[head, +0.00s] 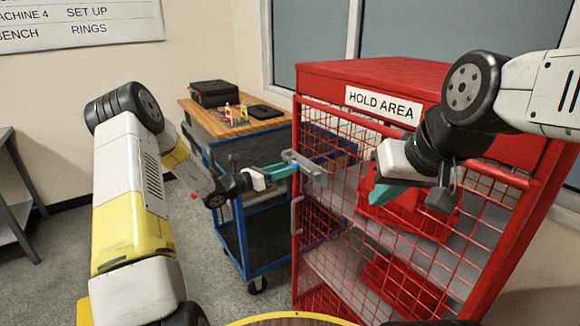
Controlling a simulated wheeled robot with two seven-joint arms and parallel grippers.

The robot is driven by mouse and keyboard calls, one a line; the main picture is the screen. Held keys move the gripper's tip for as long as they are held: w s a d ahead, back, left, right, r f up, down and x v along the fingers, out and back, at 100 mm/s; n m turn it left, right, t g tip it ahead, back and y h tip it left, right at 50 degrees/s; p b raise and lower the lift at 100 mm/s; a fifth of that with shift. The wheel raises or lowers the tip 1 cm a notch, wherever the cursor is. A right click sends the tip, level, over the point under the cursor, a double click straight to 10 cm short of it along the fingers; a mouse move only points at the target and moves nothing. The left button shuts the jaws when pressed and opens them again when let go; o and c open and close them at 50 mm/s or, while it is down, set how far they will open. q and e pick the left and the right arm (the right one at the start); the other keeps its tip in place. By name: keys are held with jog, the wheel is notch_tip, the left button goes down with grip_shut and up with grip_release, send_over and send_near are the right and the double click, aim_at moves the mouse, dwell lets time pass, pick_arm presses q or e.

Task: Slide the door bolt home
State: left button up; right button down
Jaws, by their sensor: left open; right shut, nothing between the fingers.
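The grey door bolt (306,167) sits at the upper left edge of the red mesh door of the cage labelled HOLD AREA. It shows as a bar with a block at its right end. My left gripper (291,169) has its teal fingers at the bolt's left part. It is open, and I cannot tell whether it touches the bolt. My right gripper (377,194) is in front of the mesh, to the right of the bolt and a little lower. It is shut and empty. Its fingers point down and left.
A grey door handle (296,216) is below the bolt. Red bins (408,212) stand on shelves behind the mesh. A blue cart with a wooden top (225,125) stands to the left of the cage, carrying a black case (215,93). Floor shows at left.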

pick_arm(q)
jog(key=v, duration=0.5)
jog(key=shift+s+a, duration=0.2)
jog(key=shift+a, duration=0.1)
jog(key=s+d+r+m+g+y, duration=0.1)
jog(key=s+d+r+m+g, duration=0.35)
jog(key=s+m, duration=0.35)
jog(key=s+d+r+m+g+y, duration=0.2)
jog(key=s+d+r+m+g, duration=0.15)
jog(key=s+r+m, duration=0.45)
jog(key=s+a+r+m+t+y, duration=0.1)
jog(key=s+a+m+y, duration=0.3)
jog(key=s, duration=0.5)
jog(key=s+a+r+m+t+y, duration=0.2)
jog(key=s+a+m+y, duration=0.3)
jog(key=s+a+m, duration=0.3)
jog(key=s+r, duration=0.1)
jog(key=s, duration=0.1)
jog(key=shift+s+a+r+t, duration=0.25)
jog(key=shift+s+r+t, duration=0.05)
jog(key=shift+s, duration=0.05)
